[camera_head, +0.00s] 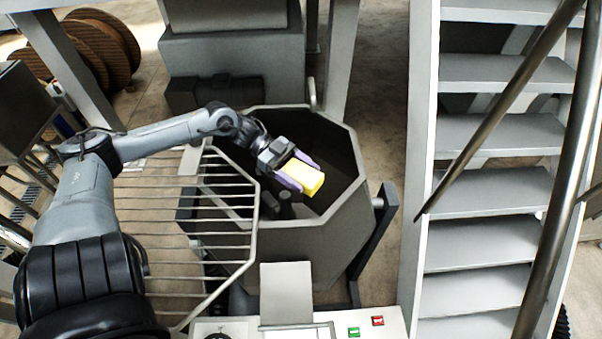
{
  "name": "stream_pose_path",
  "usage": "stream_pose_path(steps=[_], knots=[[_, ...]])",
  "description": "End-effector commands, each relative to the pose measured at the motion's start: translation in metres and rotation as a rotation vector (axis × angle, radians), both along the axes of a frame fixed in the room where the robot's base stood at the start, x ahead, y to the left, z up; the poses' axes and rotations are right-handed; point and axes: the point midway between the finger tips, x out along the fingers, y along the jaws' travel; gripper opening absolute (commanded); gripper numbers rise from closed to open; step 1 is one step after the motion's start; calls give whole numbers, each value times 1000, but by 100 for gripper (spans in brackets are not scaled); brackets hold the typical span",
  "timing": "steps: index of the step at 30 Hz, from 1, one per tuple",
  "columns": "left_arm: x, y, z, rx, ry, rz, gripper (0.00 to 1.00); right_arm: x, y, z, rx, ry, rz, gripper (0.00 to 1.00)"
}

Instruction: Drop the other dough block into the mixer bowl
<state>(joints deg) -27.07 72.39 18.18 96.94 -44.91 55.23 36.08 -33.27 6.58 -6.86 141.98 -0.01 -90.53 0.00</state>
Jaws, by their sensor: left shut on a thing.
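The dough block (304,178) is a yellow rectangular block. My left gripper (296,176) has purple fingers and is shut on it, holding it over the opening of the mixer bowl. The mixer bowl (318,243) is a large grey, many-sided tub with a dark inside, in the middle of the view. My left arm reaches in from the left across the bowl's left rim. Part of the bowl's inside is hidden behind the arm and the block. No other dough block shows. My right gripper is not in view.
A barred metal guard (215,236) stands open at the bowl's left, below my arm. A control panel (377,325) with green and red buttons is in front. A grey staircase (485,195) with a handrail (500,105) stands close on the right. Cable reels (98,45) are far left.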

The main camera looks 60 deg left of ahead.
Motion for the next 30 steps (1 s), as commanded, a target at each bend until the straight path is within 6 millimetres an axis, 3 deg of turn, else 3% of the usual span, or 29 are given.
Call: stream_pose_path(steps=[13,14,19,30], knots=[[0,0,-4,0,-2,0,26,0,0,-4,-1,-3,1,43],[0,0,-4,0,-2,0,68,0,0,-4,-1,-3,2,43],[0,0,-4,-1,-1,0,94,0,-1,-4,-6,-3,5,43],[-1,2,-5,1,1,1,96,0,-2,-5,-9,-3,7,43]])
